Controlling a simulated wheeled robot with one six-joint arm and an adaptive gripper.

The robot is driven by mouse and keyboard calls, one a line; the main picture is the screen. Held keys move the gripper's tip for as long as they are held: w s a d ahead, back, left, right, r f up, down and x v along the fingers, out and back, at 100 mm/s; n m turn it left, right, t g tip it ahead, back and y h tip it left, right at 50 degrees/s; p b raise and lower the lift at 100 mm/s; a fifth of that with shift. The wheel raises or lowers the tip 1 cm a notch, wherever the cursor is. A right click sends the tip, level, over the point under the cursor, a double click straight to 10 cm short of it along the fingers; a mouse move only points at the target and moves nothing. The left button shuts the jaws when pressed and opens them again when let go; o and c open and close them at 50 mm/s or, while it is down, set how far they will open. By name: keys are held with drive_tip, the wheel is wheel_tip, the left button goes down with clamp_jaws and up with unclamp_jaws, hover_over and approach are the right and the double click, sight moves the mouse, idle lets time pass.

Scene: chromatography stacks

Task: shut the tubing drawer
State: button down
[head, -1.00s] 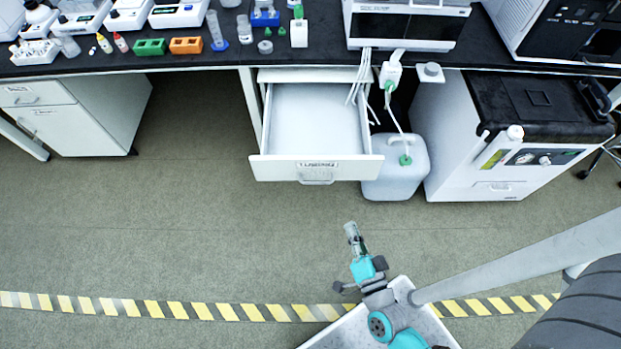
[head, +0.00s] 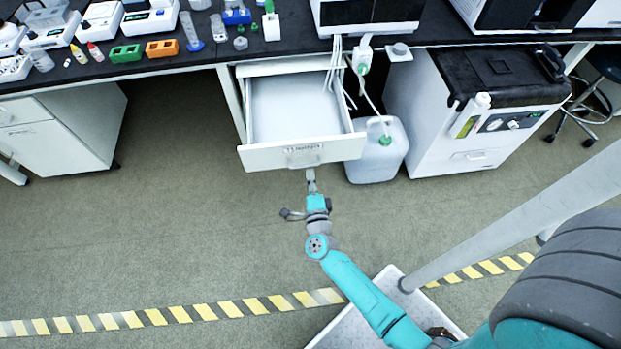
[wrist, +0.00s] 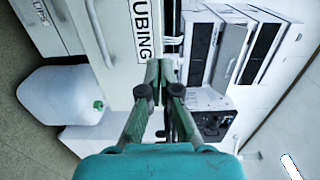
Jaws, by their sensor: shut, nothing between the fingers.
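The tubing drawer (head: 295,108) is pulled out from under the bench and looks empty inside. Its white front panel (head: 258,158) has a label and a handle (head: 303,158) in the middle. In the wrist view the label (wrist: 143,28) reads "UBING", with the rest out of frame or hidden. My gripper (head: 311,174) is shut and empty, just in front of the drawer front near the handle. In the wrist view my closed fingertips (wrist: 158,70) are close to the panel beside the label. I cannot tell whether they touch it.
A white jug (head: 377,150) with a green cap stands on the floor right of the drawer. White tubes (head: 336,62) hang over the drawer's right side. A white floor unit (head: 470,110) stands further right. The floor left of the drawer is clear.

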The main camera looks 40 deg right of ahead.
sight(305, 143)
drive_tip(key=x, duration=1)
drive_tip(key=shift+w+d, duration=0.25)
